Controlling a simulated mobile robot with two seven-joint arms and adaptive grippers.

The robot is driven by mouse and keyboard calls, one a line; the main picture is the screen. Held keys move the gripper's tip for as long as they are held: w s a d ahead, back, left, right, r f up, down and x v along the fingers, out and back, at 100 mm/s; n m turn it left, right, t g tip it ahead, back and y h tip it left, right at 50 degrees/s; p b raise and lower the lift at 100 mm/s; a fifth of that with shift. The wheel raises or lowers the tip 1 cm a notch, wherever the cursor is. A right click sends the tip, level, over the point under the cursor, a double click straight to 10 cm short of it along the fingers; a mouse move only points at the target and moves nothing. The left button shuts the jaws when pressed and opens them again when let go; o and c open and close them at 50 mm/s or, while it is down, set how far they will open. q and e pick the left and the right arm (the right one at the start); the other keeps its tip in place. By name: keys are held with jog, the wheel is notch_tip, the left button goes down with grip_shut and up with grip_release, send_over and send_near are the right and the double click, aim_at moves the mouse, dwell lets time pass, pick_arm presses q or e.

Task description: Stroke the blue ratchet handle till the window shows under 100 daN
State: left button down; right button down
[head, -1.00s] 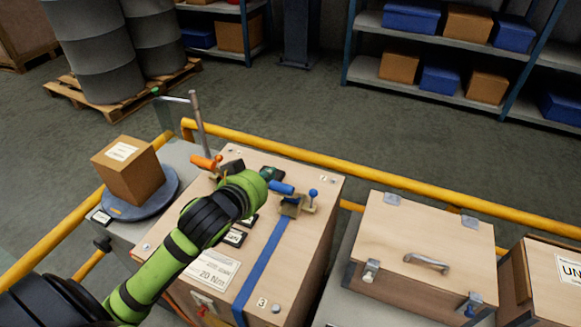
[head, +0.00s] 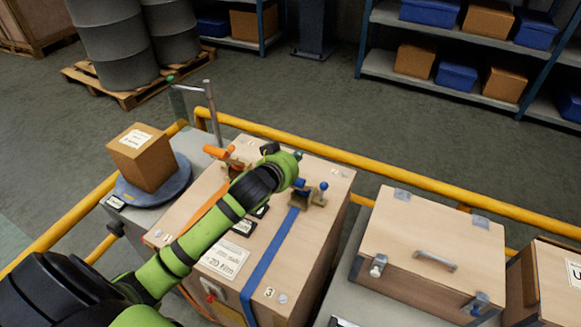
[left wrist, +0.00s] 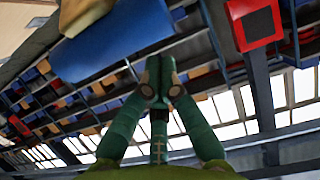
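The blue ratchet handle (head: 300,184) shows only in part, at the ratchet on the blue strap (head: 270,258) over the wooden crate (head: 178,224). A blue knob (head: 323,187) stands at its right. My left gripper (head: 299,157) is just behind and above the handle, its fingers mostly hidden by my wrist. In the left wrist view its fingertips (left wrist: 160,78) meet, with nothing seen between them. A large blue bar, seemingly the handle (left wrist: 112,42), is close beside them; contact is unclear. Dark small displays (head: 243,228) sit on the lid; their readings are illegible. My right gripper is out of view.
An orange ratchet handle (head: 219,151) and orange strap (head: 206,208) are left of my forearm. A carton (head: 142,160) sits on a round blue plate (head: 150,194) at the left. A latched wooden case (head: 432,235) stands right. A yellow rail (head: 350,163) runs behind.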

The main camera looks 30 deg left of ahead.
aim_at(298, 183)
pick_arm(q)
jog(key=shift+s+f, duration=0.35)
jog(key=shift+s, duration=0.4)
jog(key=shift+s+f, duration=0.35)
jog(key=shift+s, duration=0.4)
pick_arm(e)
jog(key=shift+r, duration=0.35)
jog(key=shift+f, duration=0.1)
